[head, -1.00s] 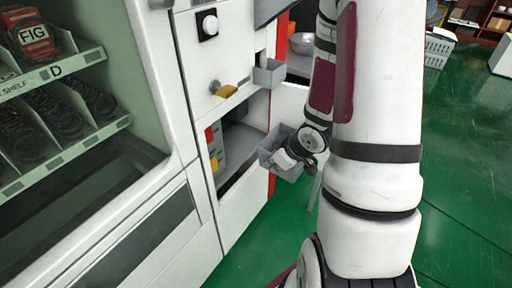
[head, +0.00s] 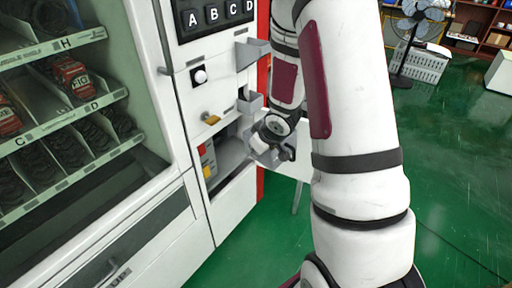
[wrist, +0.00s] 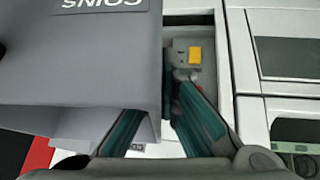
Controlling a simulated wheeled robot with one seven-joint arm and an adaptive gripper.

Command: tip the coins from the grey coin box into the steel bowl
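The grey coin box (wrist: 85,75) fills the upper left of the wrist view, its "COINS" lettering upside down. My gripper's teal fingers (wrist: 162,112) lie on both sides of a thin grey part at the box's right edge, closed on it. In the head view my gripper (head: 272,152) is in front of the machine's open lower compartment, and only a small grey part of the box shows beside it. The inside of the box and its coins are hidden. The steel bowl is not visible now; my arm covers the place where it showed earlier.
The white vending machine (head: 235,215) stands close on the left, with an open compartment (head: 232,157). Small grey trays (head: 250,103) stick out from its front. A fan (head: 415,35) and a white basket (head: 422,64) stand at the back. Green floor (head: 450,150) is clear on the right.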

